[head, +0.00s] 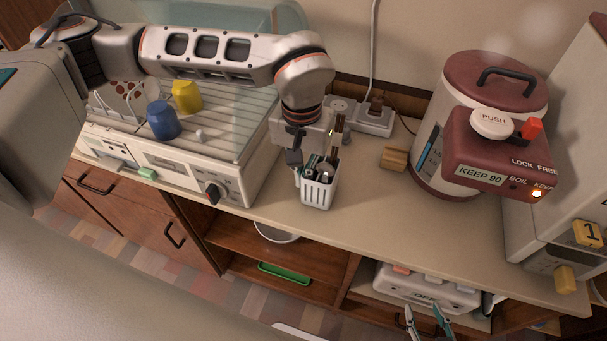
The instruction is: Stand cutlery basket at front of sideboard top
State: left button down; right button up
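The white slotted cutlery basket (318,193) is upright at the front of the sideboard top (368,232), right of the dish dryer. Dark and metal cutlery (326,164) sticks up out of it. My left gripper (306,168) points down at the basket from above and behind. One dark finger is beside the basket's left side; the other finger is hidden or mixed with the cutlery, so its grip is unclear. My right gripper (427,322) is low at the bottom edge, in front of the sideboard, its two teal-tipped fingers apart and nothing visible between them.
The dish dryer (228,187) holds a blue cup (163,120) and a yellow cup (187,96). A red-topped hot-water pot (430,150) stands at the right. A wooden block (394,158) and power strip (374,122) lie behind. The front strip right of the basket is clear.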

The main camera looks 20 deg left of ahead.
pick_arm(q)
jog(key=c, duration=2.7)
grip_release()
jog(key=shift+f, duration=0.15)
jog(key=o, duration=0.4)
